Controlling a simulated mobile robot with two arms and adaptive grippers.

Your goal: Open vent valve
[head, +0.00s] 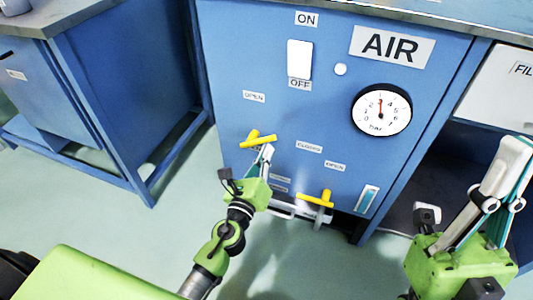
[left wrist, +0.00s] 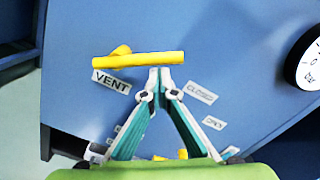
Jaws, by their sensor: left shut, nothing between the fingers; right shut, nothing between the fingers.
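The vent valve's yellow handle (head: 257,141) is on the blue panel's front, below an OPEN label (head: 254,97) and left of a CLOSED label (head: 309,147). In the left wrist view its yellow bar (left wrist: 140,60) lies nearly level, above the VENT label (left wrist: 111,81). My left gripper (head: 266,151) is shut and empty, its tips just below the bar's right part in the left wrist view (left wrist: 160,72). I cannot tell whether they touch it. My right gripper (head: 516,152) is shut and empty at the right, away from the panel.
A second yellow handle (head: 316,199) sits lower right, under another OPEN label (head: 335,166). The panel bears a white ON/OFF switch (head: 299,60), an AIR sign (head: 392,46) and a round gauge (head: 381,111). A blue bench (head: 118,105) stands left, with open floor between.

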